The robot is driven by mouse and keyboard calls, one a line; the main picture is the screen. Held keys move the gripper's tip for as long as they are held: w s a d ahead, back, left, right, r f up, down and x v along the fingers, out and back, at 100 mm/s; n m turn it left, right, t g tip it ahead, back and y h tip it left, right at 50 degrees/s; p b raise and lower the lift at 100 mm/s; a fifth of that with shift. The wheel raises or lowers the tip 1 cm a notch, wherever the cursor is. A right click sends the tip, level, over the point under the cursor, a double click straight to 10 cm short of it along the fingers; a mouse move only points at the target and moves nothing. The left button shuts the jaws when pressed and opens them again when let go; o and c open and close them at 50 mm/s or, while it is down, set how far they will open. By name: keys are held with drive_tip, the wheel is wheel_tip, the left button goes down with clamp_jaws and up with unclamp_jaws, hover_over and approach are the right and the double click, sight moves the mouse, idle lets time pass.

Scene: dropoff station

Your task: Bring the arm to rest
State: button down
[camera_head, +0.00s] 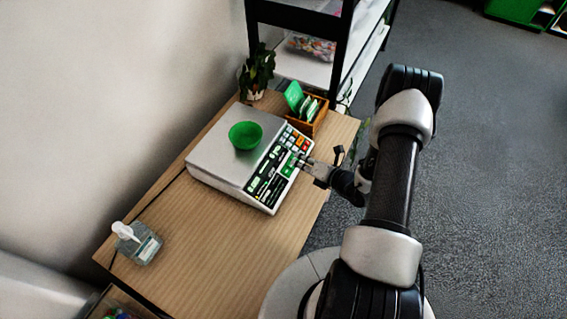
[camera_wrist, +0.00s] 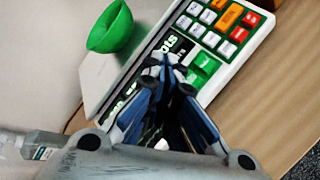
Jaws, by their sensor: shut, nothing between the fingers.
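My gripper (camera_head: 303,159) is shut and empty, its fingertips over the right edge of the scale's keypad in the head view. In the wrist view my gripper (camera_wrist: 168,68) points at the keypad, with its fingers together; I cannot tell whether it touches the keys. My arm extends from the lower right, bent at the elbow, toward the table. A green bowl (camera_head: 245,135) stands on the metal plate of the white scale (camera_head: 205,160). In the wrist view the bowl (camera_wrist: 110,28) is at the upper left, apart from my fingers.
The wooden table (camera_head: 200,250) also carries a sanitizer bottle (camera_head: 138,243), a potted plant (camera_head: 257,72) and a wooden box with green cards (camera_head: 307,118). A black-framed shelf (camera_head: 345,45) stands behind the table.

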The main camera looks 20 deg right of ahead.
drive_tip(key=s+a+r+n+g+y, duration=0.1)
drive_tip(key=a+r+n+g+y, duration=0.2)
drive_tip(key=a+r+n, duration=0.6)
drive_tip(key=s+a+r+n+g+y, duration=0.1)
drive_tip(key=a+r+n+g+y, duration=0.25)
drive_tip(key=a+r+n, duration=0.55)
drive_tip(key=s+a+r+n+g+h, duration=0.2)
drive_tip(key=s+a+r+n+g, duration=0.3)
drive_tip(key=s+r+n, duration=0.55)
drive_tip(key=s+d+r+n+t+h, duration=0.1)
drive_tip(key=s+d+r+n+h, duration=0.2)
drive_tip(key=s+n, duration=0.3)
drive_tip(key=s+d+r+n+t+h, duration=0.2)
drive_tip(key=s+d+r+n+h, duration=0.1)
drive_tip(key=s+n+h, duration=0.3)
drive_tip(key=d+n+b, duration=0.1)
drive_tip(key=n, duration=0.1)
drive_tip(key=shift+s+d+r+n, duration=0.15)
drive_tip(key=shift+s+r+n, duration=0.15)
drive_tip(key=shift+r+n, duration=0.05)
